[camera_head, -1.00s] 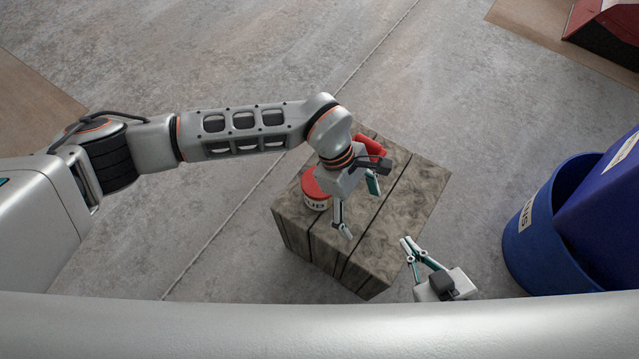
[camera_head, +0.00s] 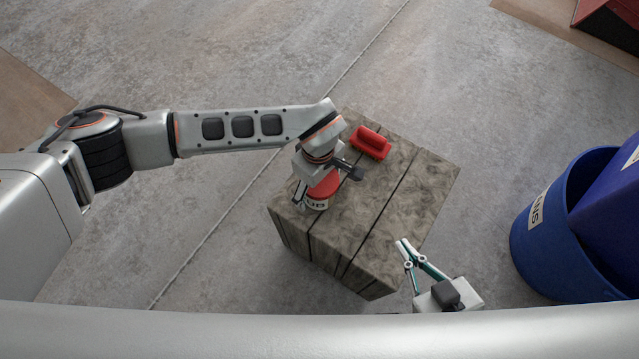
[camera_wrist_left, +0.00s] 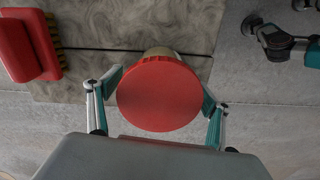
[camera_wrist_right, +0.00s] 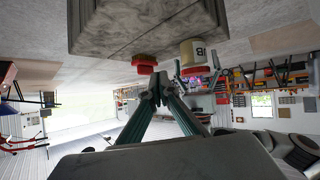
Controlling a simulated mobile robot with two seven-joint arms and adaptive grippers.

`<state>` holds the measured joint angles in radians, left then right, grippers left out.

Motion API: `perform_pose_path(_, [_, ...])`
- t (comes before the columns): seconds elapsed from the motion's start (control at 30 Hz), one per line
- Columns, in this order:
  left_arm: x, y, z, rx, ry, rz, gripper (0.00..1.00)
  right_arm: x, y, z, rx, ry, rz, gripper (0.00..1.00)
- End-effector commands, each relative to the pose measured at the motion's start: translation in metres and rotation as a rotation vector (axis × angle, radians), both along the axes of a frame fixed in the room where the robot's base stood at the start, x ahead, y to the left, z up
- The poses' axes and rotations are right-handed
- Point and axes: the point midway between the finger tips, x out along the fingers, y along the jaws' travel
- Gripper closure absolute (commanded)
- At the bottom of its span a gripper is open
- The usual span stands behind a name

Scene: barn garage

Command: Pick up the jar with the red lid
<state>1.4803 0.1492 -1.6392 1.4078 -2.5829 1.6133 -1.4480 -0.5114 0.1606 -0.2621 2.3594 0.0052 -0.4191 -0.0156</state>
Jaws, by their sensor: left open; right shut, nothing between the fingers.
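The jar with the red lid (camera_head: 325,187) stands upright on a wooden block (camera_head: 385,215), near its left edge. My left gripper (camera_head: 312,192) is over the jar and hides part of it in the head view. In the left wrist view the red lid (camera_wrist_left: 160,94) lies between the two open fingers (camera_wrist_left: 160,100), one on each side. My right gripper (camera_head: 406,247) is shut and empty beside the block's near right corner. The right wrist view shows its fingertips (camera_wrist_right: 157,92) together, with the jar (camera_wrist_right: 193,54) beyond, its pale side and label visible.
A red brush (camera_head: 371,142) lies on the block behind the jar; it also shows in the left wrist view (camera_wrist_left: 28,46). A blue bin (camera_head: 545,235) stands on the floor at right. The block's right part is clear.

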Motion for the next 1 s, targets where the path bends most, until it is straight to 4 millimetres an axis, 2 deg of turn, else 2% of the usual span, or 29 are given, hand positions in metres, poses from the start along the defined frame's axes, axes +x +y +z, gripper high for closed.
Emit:
perform_pose_path(0.07, [-0.001, -0.001, -0.008, -0.002, 0.004, 0.000, 0.21, 0.003, 0.004, 0.002, 0.012, -0.007, -0.001, 1.00])
perform_pose_path(0.3, [0.001, -0.001, -0.006, -0.002, -0.004, 0.000, 0.21, 0.011, 0.007, 0.014, 0.025, -0.034, -0.004, 1.00])
perform_pose_path(0.33, [0.001, -0.001, -0.006, -0.002, -0.004, 0.000, 0.23, 0.011, 0.007, 0.014, 0.025, -0.034, -0.004, 1.00])
perform_pose_path(0.5, [0.001, -0.001, -0.006, -0.001, -0.003, 0.000, 0.67, 0.009, 0.005, 0.011, 0.021, -0.026, -0.007, 1.00])
perform_pose_path(0.83, [0.001, -0.001, -0.004, -0.002, -0.004, 0.000, 0.68, 0.006, 0.003, 0.006, 0.016, -0.015, -0.008, 1.00])
perform_pose_path(1.0, [0.005, -0.001, 0.019, -0.001, -0.014, 0.000, 0.68, 0.010, 0.000, 0.013, 0.003, -0.028, -0.008, 1.00])
